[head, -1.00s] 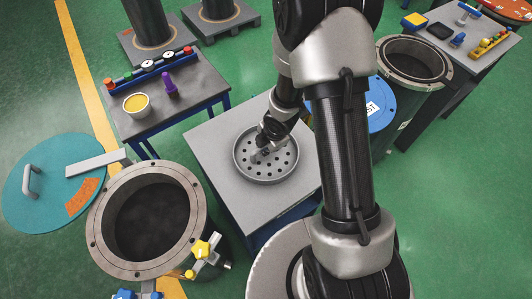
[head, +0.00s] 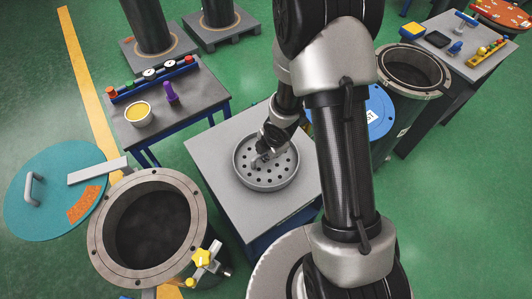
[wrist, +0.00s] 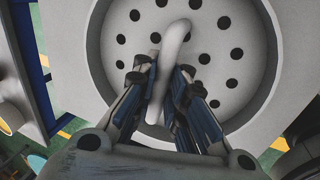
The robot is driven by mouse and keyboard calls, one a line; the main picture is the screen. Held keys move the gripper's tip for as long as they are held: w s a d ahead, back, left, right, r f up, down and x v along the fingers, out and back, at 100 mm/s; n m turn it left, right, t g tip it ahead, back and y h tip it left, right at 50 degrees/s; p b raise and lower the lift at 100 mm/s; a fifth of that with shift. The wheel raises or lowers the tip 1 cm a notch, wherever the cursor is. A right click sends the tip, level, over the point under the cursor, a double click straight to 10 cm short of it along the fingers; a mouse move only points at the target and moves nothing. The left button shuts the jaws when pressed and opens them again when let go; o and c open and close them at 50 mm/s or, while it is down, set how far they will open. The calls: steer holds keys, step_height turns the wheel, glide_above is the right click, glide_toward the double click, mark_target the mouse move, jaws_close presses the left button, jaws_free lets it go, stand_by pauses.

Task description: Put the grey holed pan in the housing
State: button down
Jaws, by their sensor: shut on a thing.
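The grey holed pan (head: 276,176) is a round shallow dish with a raised rim and many holes. It is on or just above the grey table (head: 225,190) in the middle of the head view; I cannot tell if it touches. My gripper (head: 262,160) is over the pan's middle. In the wrist view my gripper (wrist: 160,90) is shut on the pan's upright handle (wrist: 172,45), with the holed floor of the pan (wrist: 215,45) behind it. The open housing (head: 106,235), a flanged cylinder with a dark inside, stands at the lower left. A second open flanged cylinder (head: 437,75) stands at upper right.
A teal lid (head: 55,175) with a handle lies left of the near cylinder. Yellow clamp knobs (head: 202,257) sit on its right flange. A side table (head: 185,112) holds a yellow-filled cup (head: 138,112) and a purple item (head: 171,92). A blue lid (head: 380,115) is behind my arm.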

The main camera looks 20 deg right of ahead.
step_height(320, 180, up, 19)
steer(key=p, duration=1.6)
steer(key=shift+f, duration=0.15)
